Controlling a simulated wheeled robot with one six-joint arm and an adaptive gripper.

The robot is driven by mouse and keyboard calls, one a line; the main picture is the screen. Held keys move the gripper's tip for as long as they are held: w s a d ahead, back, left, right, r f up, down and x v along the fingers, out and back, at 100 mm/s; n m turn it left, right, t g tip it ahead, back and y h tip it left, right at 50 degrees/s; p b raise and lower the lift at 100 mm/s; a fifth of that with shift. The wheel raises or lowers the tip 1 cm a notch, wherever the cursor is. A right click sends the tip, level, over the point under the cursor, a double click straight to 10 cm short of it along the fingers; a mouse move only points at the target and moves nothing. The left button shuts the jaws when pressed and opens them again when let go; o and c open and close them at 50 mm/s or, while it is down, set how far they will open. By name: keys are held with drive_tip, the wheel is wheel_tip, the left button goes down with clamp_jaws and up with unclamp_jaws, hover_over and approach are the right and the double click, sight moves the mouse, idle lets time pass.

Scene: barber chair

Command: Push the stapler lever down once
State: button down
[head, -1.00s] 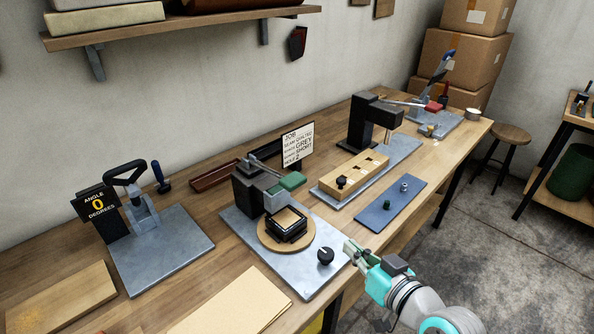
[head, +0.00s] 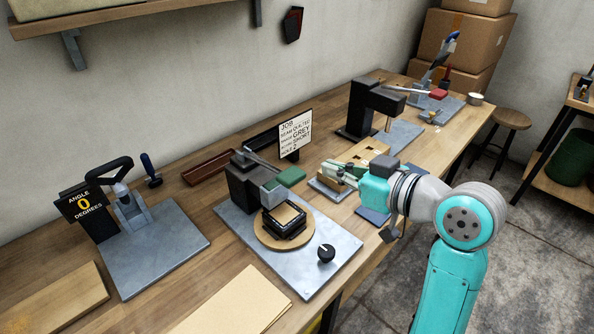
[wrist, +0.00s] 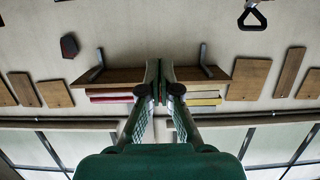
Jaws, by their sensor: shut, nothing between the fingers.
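No label marks the stapler, and I cannot tell which lever is its own. A black press (head: 243,184) on a grey plate has a metal lever with a green pad (head: 290,176), raised above a round wooden disc (head: 258,236) with a black-framed block. Behind it, a taller black press (head: 366,108) has a raised lever with a red pad (head: 438,94). My gripper (head: 327,170) is shut and empty, above the bench just right of the green pad, apart from it in the picture. In the wrist view my fingers (wrist: 161,88) point towards the wall.
A wooden block with slots (head: 368,150) is partly behind my gripper. An angle device (head: 130,205) stands left, and a blue-handled device (head: 442,62) at the far end. A black knob (head: 326,253) sticks up at the front plate.

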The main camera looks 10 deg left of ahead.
drive_tip(key=shift+a, duration=0.1)
drive_tip(key=w+a+f, duration=0.6)
drive_tip(key=a, duration=0.1)
drive_tip(key=shift+a+f, duration=0.25)
drive_tip(key=shift+f, duration=0.1)
idle(0.4)
